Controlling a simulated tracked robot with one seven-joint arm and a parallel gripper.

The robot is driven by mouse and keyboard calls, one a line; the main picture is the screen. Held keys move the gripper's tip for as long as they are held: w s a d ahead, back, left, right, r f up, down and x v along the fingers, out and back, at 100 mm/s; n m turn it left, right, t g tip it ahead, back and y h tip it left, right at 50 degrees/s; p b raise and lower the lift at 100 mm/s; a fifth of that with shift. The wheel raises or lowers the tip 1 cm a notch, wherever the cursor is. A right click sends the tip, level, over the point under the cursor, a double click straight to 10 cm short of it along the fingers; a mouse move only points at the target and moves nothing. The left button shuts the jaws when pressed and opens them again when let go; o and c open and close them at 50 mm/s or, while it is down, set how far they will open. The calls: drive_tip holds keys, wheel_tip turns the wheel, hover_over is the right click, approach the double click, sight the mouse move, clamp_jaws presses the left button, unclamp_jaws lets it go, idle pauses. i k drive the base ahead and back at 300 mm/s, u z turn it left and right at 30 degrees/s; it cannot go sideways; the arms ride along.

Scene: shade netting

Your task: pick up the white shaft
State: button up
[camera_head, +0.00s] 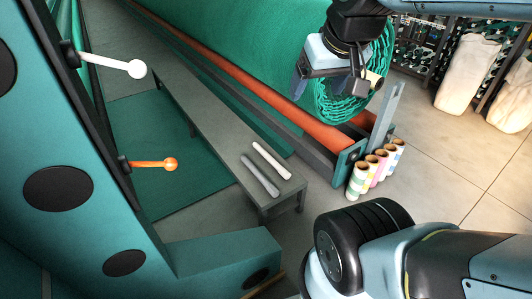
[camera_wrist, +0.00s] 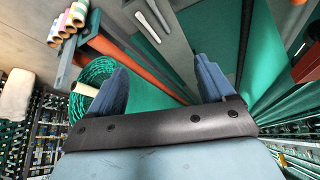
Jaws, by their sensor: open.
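The white shaft (camera_head: 271,159) lies flat on the near end of a low grey bench (camera_head: 210,118), beside a grey shaft (camera_head: 260,175). In the wrist view the white shaft (camera_wrist: 148,27) shows small near the top edge, beyond the fingertips. My gripper (camera_head: 328,88) is open and empty, above the green netting roll in the head view and well apart from the shaft. Its two blue fingers (camera_wrist: 160,66) stand wide apart in the wrist view, with nothing between them.
A large green netting roll (camera_head: 345,95) with an orange-red bar (camera_head: 240,80) stands beside the bench. Several coloured tubes (camera_head: 375,168) stand near the bench end. A teal machine panel (camera_head: 70,150) carries a white lever (camera_head: 115,65) and an orange lever (camera_head: 150,164).

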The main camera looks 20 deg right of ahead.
sight(283, 171)
drive_tip(key=k, duration=1.25)
drive_tip(key=z, duration=0.3)
drive_tip(key=i, duration=0.5)
drive_tip(key=z, duration=0.75)
drive_tip(key=i, duration=2.35)
drive_tip(key=u, duration=0.4)
drive_tip(key=k, duration=0.7)
drive_tip(key=u, duration=0.25)
